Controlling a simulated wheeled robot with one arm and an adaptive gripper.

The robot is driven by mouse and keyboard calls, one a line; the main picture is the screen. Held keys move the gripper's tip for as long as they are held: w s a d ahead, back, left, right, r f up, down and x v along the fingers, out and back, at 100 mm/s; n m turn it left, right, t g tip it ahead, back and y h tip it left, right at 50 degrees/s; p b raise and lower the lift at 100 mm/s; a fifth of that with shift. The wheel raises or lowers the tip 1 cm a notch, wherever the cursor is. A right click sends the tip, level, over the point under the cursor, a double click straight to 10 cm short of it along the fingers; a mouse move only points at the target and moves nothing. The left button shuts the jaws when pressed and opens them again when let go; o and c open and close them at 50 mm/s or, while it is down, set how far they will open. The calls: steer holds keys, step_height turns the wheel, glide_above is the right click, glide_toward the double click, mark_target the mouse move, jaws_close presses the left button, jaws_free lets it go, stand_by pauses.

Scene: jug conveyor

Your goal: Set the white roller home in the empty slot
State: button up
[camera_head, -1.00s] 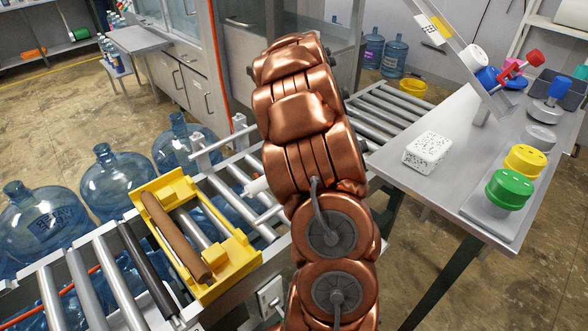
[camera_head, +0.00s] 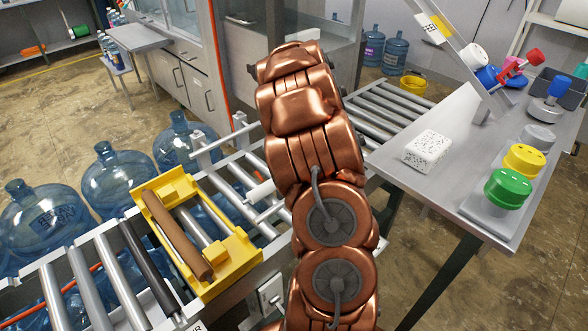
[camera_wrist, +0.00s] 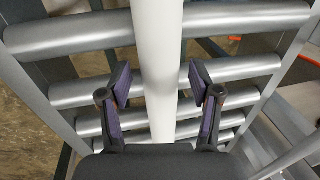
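The white roller (camera_wrist: 160,60) runs lengthwise down the middle of the wrist view, between the two fingers of my gripper (camera_wrist: 160,82). The fingers are close on both sides of it, and it appears held above the grey conveyor rollers (camera_wrist: 85,32), crossing them. In the head view only one end of the white roller (camera_head: 262,191) shows, left of my copper arm. The gripper itself is hidden there behind the arm. The conveyor (camera_head: 120,280) has grey rollers and one black roller. I cannot pick out the empty slot for certain; my arm covers part of the conveyor.
A yellow tray (camera_head: 240,262) with a brown roller (camera_head: 178,235) sits on the conveyor, left of my arm. Large blue jugs (camera_head: 125,177) stand behind. At right, a steel table (camera_head: 400,180) carries a white speckled block (camera_head: 427,151) and green and yellow knobs.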

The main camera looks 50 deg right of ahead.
steer(key=shift+r, duration=0.15)
step_height(320, 180, up, 12)
steer(key=s+b, duration=0.2)
steer(key=shift+s+a, duration=0.2)
steer(key=shift+a, duration=0.05)
steer(key=s+a+r+n+g, duration=0.1)
steer(key=s+a+r+n, duration=0.2)
steer(key=a, duration=0.9)
steer(key=s+a+n+g, duration=0.15)
steer(key=a+n, duration=0.35)
steer(key=a, duration=0.7)
steer(key=s+a+f+n+g, duration=0.1)
steer(key=s+a+f+n, duration=0.1)
steer(key=s+a+n, duration=0.9)
steer(key=s+a, duration=0.3)
steer(key=s, duration=0.4)
steer(key=shift+o, duration=0.5)
steer(key=shift+g, duration=0.25)
